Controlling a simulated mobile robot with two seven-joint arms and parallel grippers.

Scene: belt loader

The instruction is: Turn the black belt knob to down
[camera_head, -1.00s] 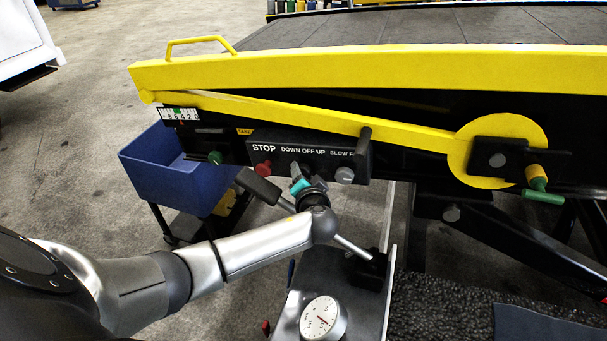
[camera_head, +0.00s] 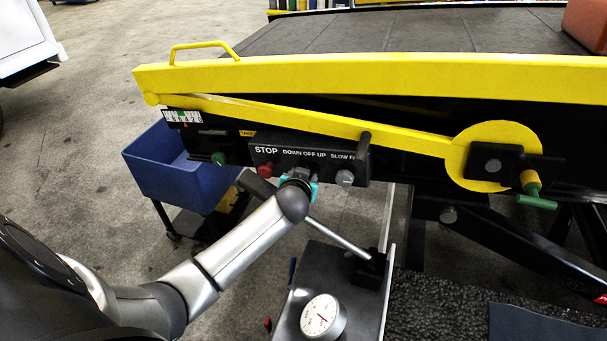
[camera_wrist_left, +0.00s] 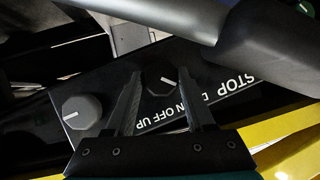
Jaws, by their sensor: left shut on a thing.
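The black belt knob (camera_wrist_left: 160,82) sits on the dark control panel (camera_wrist_left: 110,95) between the two fingers of my left gripper (camera_wrist_left: 158,78) in the left wrist view. The fingers are shut on it. A short white line on the knob points to the right of that view, toward the STOP side. The words OFF and UP show beside the fingers, and DOWN is partly covered by one finger. In the head view my left gripper (camera_head: 301,178) is at the panel under DOWN OFF UP, and my wrist hides the knob. My right gripper is not in view.
A red stop button (camera_head: 264,171) and a grey speed knob (camera_head: 345,178) flank the belt knob. A blue bin (camera_head: 165,170) is at the left. A gauge (camera_head: 321,316) is in front. An orange-red box (camera_head: 588,25) lies on the belt.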

